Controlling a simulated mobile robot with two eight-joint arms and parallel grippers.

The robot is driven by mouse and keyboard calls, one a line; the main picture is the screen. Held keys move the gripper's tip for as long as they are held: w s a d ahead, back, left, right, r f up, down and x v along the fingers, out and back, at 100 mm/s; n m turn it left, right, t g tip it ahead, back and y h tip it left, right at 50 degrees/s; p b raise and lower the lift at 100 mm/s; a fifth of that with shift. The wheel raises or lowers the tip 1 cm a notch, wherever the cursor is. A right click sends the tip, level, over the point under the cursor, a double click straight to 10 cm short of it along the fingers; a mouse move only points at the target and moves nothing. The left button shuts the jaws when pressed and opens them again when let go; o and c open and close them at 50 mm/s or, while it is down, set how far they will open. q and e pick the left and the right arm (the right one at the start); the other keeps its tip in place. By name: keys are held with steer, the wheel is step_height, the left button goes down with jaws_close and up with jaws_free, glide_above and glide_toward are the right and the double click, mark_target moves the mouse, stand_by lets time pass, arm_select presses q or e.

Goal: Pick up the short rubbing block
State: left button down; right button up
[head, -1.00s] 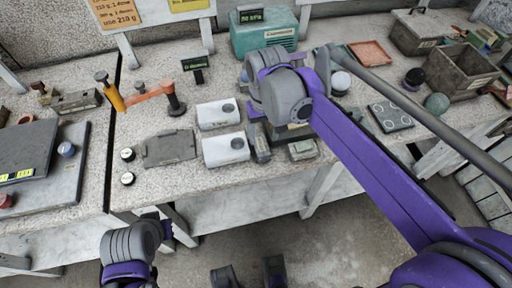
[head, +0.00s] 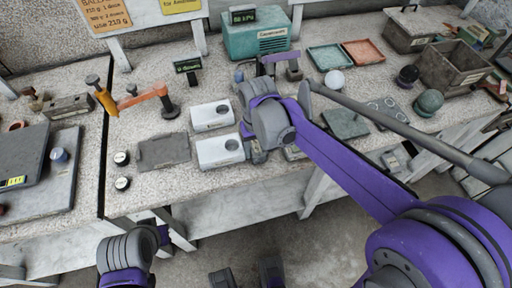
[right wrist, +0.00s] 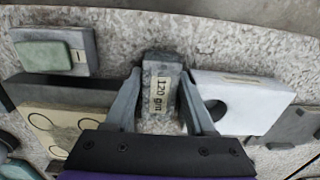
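The short rubbing block, a grey speckled block with a pale "120 grit" label, shows in the right wrist view (right wrist: 162,92). It lies on the bench beside a white box (right wrist: 238,98). My right gripper (right wrist: 160,98) has one grey finger on each side of the block, with narrow gaps at the sides; no firm contact shows. In the head view, my right wrist hides most of the block, and the right gripper (head: 256,152) points down just right of the front white box (head: 219,150). My left gripper (head: 165,232) is low at the left, in front of the bench, its fingers unclear.
A flat grey slab (head: 163,151) and a second white box (head: 212,115) are to the left in the head view.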

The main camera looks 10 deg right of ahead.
mark_target(257, 148)
jaws_close()
steer(key=shift+r, duration=0.1)
step_height(257, 148, up, 10)
steer(key=shift+f+p, duration=0.1)
steer(key=shift+p, duration=0.45)
steer(key=shift+c, duration=0.9)
jaws_free()
jaws_close()
